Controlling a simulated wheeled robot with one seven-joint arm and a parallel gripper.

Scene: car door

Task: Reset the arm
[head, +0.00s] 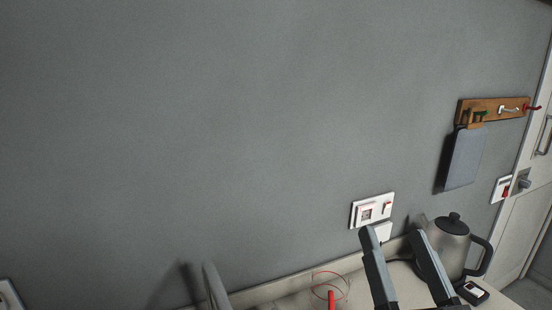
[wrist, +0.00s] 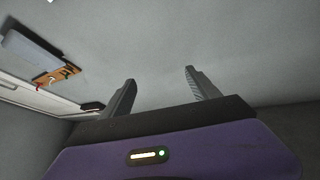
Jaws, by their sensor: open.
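My gripper (head: 392,240) shows at the bottom right of the head view, its two dark grey fingers pointing up and apart. It is open, with nothing between the fingers. In the wrist view the gripper (wrist: 158,82) also shows its two ridged fingers spread wide, with only the plain grey wall behind them. The rest of my arm is mostly outside the head view.
A kettle (head: 450,240) stands on the counter (head: 290,288), just right of my fingers. A wall socket (head: 373,210) is behind them. A wooden hook rack (head: 492,109) with a hanging grey board (head: 465,158) and a door (head: 530,205) are at right. The upper-left wall is clear.

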